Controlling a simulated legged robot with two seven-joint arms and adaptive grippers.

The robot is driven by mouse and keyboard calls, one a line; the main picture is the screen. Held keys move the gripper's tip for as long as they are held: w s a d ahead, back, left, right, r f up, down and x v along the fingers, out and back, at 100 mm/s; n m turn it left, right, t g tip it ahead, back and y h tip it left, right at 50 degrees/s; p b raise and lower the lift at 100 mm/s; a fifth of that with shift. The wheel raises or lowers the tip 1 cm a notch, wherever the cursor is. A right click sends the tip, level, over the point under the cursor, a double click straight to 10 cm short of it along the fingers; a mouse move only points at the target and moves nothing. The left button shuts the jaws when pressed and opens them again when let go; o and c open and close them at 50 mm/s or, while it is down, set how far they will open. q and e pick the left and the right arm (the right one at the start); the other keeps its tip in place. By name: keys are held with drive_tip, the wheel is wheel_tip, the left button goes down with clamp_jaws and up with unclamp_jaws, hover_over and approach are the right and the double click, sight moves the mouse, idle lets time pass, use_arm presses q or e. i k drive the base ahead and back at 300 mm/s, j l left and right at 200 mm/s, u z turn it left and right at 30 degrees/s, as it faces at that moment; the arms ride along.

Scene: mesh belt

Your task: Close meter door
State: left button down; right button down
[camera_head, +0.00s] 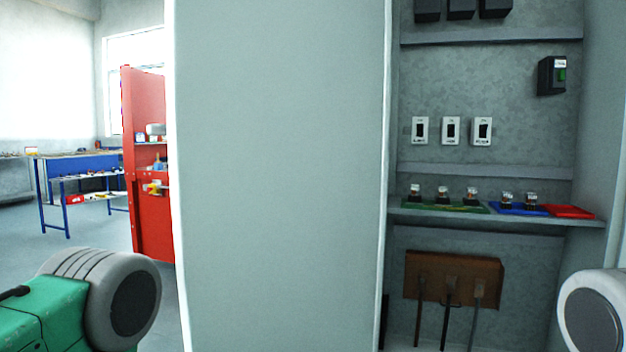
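The meter door (280,180) is a tall, plain pale grey panel in the middle of the head view. It stands open, and its top and bottom run out of the picture. To its right the meter cabinet (486,100) is open to view, with grey inner walls and shelves. No handle shows on the door face. Part of my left arm, green and grey, shows at the lower left, and a pale rounded part of my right arm shows at the lower right edge. Neither gripper is in view.
Inside the cabinet are three white switches (451,130), a shelf with green, blue and red trays (570,211), and a brown board (455,270) with dark levers. A red cabinet (150,215) and a blue table (80,165) stand behind left. Some floor (95,225) is clear there.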

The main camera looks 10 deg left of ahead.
sight(275, 108)
drive_tip(key=i+j+z, duration=0.2)
drive_tip(key=j, duration=0.15)
drive_tip(key=i+j+z, duration=0.15)
drive_tip(key=j, duration=0.2)
drive_tip(key=j+z, duration=0.2)
drive_tip(key=j, duration=0.2)
drive_tip(key=i+j+z, duration=0.15)
drive_tip(key=j, duration=0.25)
